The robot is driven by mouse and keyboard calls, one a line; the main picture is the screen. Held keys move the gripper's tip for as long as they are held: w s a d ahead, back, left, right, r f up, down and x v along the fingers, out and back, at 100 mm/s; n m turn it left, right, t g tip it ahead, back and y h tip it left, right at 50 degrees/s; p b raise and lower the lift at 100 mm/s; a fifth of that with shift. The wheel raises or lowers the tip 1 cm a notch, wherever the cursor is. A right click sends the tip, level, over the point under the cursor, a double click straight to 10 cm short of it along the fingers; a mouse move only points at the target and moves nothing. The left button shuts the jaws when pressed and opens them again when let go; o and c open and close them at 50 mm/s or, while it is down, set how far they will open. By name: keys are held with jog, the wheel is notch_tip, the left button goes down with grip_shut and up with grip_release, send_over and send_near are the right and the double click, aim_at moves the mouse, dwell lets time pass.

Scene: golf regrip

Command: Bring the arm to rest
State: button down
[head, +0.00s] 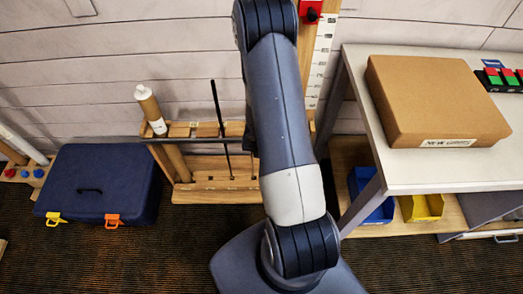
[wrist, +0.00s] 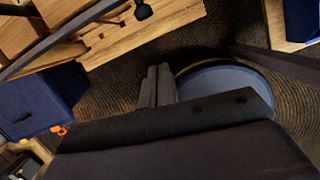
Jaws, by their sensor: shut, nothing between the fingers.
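My gripper (wrist: 159,72) shows in the wrist view, its two dark fingers together with nothing between them. The floor lies beyond the fingertips, and they touch nothing that I can see. In the head view my arm rises through the middle of the picture and bends at the top. It hides most or all of my gripper there. A wooden rack (head: 215,188) with a dark club shaft (head: 220,128) in it stands just left of my arm; part of the rack is hidden behind the arm.
A white workbench (head: 430,174) with a cardboard box (head: 430,95) on top stands at the right. Blue (head: 371,204) and yellow (head: 421,207) bins sit below it. A dark blue case (head: 98,183) lies on the floor at the left. The dark carpet in front is clear.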

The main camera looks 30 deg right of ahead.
jog(key=shift+p+v, duration=0.35)
jog(key=shift+v, duration=0.75)
jog(key=shift+f, duration=0.15)
